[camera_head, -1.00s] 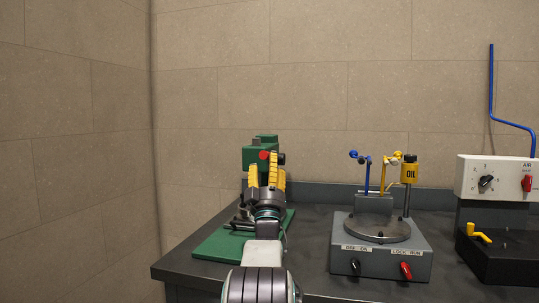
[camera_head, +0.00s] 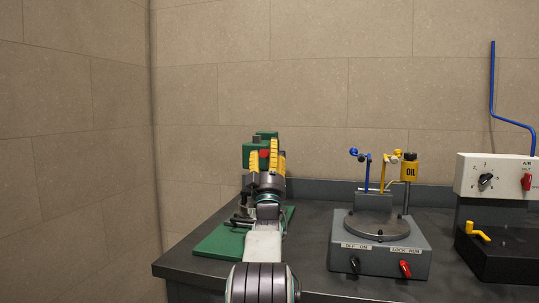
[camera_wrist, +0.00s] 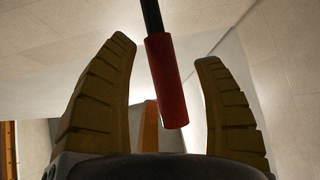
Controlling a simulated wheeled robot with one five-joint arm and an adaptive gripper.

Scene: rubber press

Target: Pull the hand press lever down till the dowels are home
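The hand press (camera_head: 258,157) is green and stands on a green base plate (camera_head: 216,243) at the left end of the bench. Its lever has a red grip (camera_head: 264,153), seen end-on in the head view. In the wrist view the red grip (camera_wrist: 166,82) hangs on a dark rod between the two yellow ribbed fingers. My gripper (camera_wrist: 170,55) is open, with a gap on both sides of the grip; it also shows in front of the press in the head view (camera_head: 267,158). My arm hides much of the press, and the dowels cannot be made out.
A grey oil unit (camera_head: 380,262) with a round plate, a yellow oil cup and switches stands right of the press. A white air box (camera_head: 497,176) with a blue pipe is farther right. Dark bench top (camera_head: 306,243) lies clear between press and oil unit.

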